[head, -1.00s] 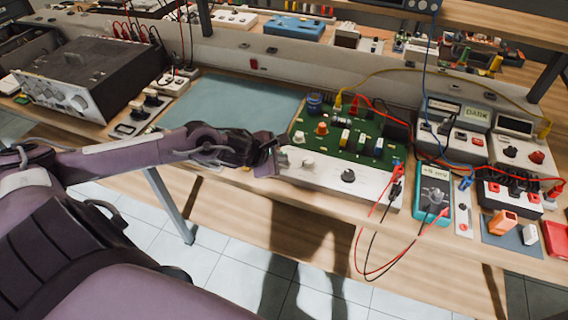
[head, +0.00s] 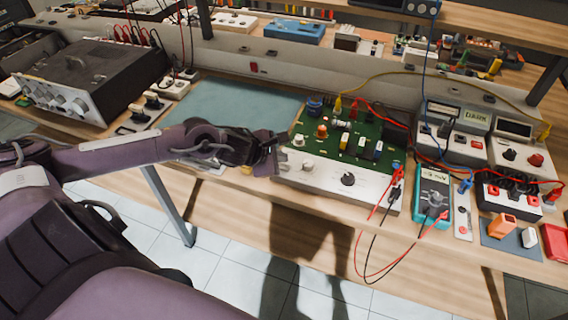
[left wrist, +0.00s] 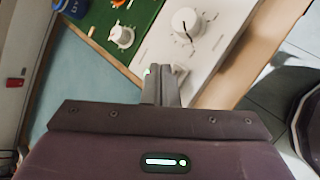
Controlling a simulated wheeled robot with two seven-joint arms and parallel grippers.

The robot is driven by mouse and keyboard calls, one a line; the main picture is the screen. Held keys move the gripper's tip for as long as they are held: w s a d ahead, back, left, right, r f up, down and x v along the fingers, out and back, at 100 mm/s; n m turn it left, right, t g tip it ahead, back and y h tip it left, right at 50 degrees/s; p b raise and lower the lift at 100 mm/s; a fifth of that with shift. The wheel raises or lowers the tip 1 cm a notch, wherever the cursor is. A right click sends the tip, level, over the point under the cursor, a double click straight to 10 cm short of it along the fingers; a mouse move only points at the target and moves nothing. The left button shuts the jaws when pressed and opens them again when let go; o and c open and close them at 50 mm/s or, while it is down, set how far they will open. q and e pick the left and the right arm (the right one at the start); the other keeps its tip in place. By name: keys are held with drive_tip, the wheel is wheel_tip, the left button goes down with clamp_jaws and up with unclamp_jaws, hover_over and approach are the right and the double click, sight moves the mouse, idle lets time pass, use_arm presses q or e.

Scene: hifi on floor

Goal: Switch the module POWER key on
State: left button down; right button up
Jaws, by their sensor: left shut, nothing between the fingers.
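The module has a green circuit board (head: 345,143) and a pale front panel (head: 325,178) with a white knob (head: 308,165) and a black-centred knob (head: 348,179). My left gripper (head: 276,160) is shut and empty at the panel's left end. In the left wrist view its closed fingertips (left wrist: 165,72) lie over the panel (left wrist: 205,55), near a white knob (left wrist: 187,24). A small pale part shows beside the fingertips, but I cannot tell if it is the POWER key. No POWER label is readable, and I cannot tell if the fingers touch anything. My right gripper is not in view.
A teal multimeter (head: 432,201) with red and black leads stands right of the module. Small instruments (head: 460,140) stand beyond it. A blue-green mat (head: 235,110) lies clear behind my left gripper. A large grey instrument (head: 88,80) stands at the left.

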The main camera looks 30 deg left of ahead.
sight(281, 167)
use_arm(q)
drive_tip(key=shift+r+p, duration=1.45)
drive_tip(key=shift+r, duration=1.25)
